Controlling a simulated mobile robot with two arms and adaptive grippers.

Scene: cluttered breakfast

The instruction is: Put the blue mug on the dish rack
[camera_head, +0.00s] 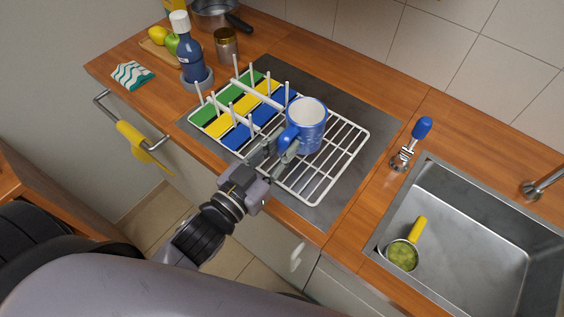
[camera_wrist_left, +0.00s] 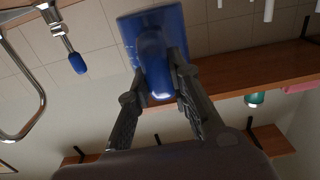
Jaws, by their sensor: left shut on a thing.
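The blue mug (camera_head: 309,131) has a white inside and appears upright, over the right-centre part of the dish rack (camera_head: 338,163). My left gripper (camera_head: 280,149) is shut on the mug at its handle side. In the left wrist view, the fingers of my left gripper (camera_wrist_left: 160,82) close on the handle of the blue mug (camera_wrist_left: 136,33). The white wire rack has tall prongs at its left and stands on a dark counter panel. I cannot tell whether the mug's base touches the wires. My right gripper is not in view.
The sink (camera_head: 475,235) at right holds a yellow-handled strainer (camera_head: 403,254).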

